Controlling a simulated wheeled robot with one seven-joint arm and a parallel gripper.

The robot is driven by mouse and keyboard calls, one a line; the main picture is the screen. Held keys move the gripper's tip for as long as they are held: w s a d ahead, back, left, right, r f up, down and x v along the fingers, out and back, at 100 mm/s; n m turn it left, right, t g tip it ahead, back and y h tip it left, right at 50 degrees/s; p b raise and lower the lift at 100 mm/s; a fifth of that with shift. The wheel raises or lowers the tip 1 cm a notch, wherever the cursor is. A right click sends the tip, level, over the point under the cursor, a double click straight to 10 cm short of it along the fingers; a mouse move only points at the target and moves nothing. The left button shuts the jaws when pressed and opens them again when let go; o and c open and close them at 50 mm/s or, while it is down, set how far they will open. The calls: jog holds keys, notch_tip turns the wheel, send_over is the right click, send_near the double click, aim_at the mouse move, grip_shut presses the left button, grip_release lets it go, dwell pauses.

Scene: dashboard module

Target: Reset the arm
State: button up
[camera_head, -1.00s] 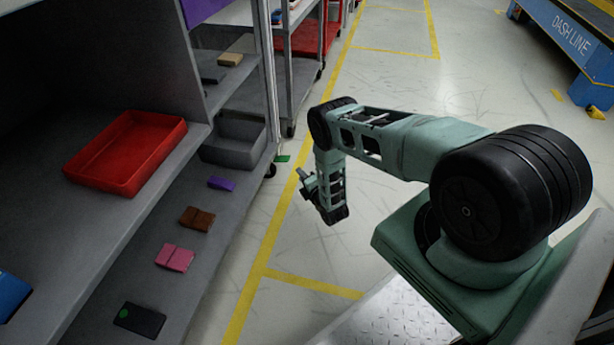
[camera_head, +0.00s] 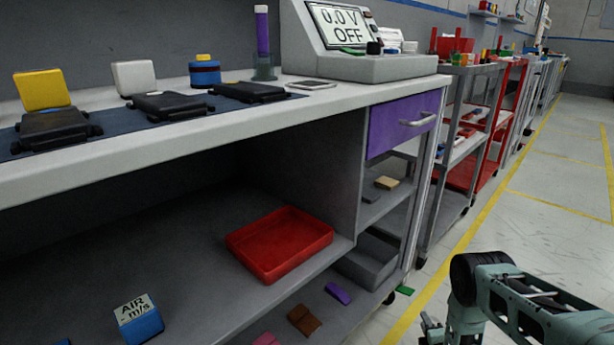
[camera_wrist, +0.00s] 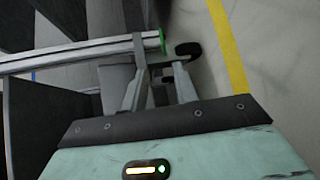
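My arm (camera_head: 510,300) shows at the lower right of the head view, bent down beside the workbench over the floor. My gripper (camera_head: 432,322) is at the lower edge of that view, right of the bench's lower shelf and partly cut off. In the wrist view my gripper (camera_wrist: 158,62) has its two fingers apart, with a gap between them. I see nothing held between them. A grey rail and a small green thing show beyond the fingers.
The workbench (camera_head: 110,160) stands at the left, with a red tray (camera_head: 280,245) on its shelf and a purple drawer (camera_head: 398,124) at its right end. A grey cart (camera_head: 450,160) stands beyond. Open floor (camera_head: 540,215) lies to the right.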

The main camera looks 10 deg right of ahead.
jog(key=w+r+m+g, duration=0.2)
jog(key=w+r+m, duration=0.1)
jog(key=w+r, duration=0.45)
jog(key=s+a+r+m+g+y, duration=0.1)
jog(key=a+r+m+g, duration=0.15)
jog(key=r, duration=0.75)
jog(key=a+r+m+g, duration=0.2)
jog(key=r+m, duration=0.2)
jog(key=r, duration=0.6)
jog(key=s+a+r+m+g, duration=0.25)
jog(key=s+r, duration=0.35)
jog(key=s, duration=0.3)
jog(key=s+a+r+m+g+y, duration=0.1)
jog(key=s+a+r+m+g, duration=0.15)
jog(key=s+r, duration=0.55)
jog(key=s+a+r+m+g, duration=0.1)
jog(key=s+a+r+m, duration=0.25)
jog(key=s, duration=0.75)
jog(key=s+a+r+n+g+p, duration=0.1)
jog(key=s+a+r+n, duration=0.1)
jog(key=s+a+n, duration=0.5)
jog(key=s+a+r+n+g+p, duration=0.1)
jog(key=s+a+r+g, duration=0.1)
jog(key=s+a, duration=0.6)
notch_tip(320, 180, up, 36)
jog(key=w+a+p, duration=0.2)
jog(key=p, duration=3.3)
jog(key=shift+w+m+y, duration=0.25)
jog(key=shift+m+y, duration=0.05)
jog(key=shift+y, duration=0.1)
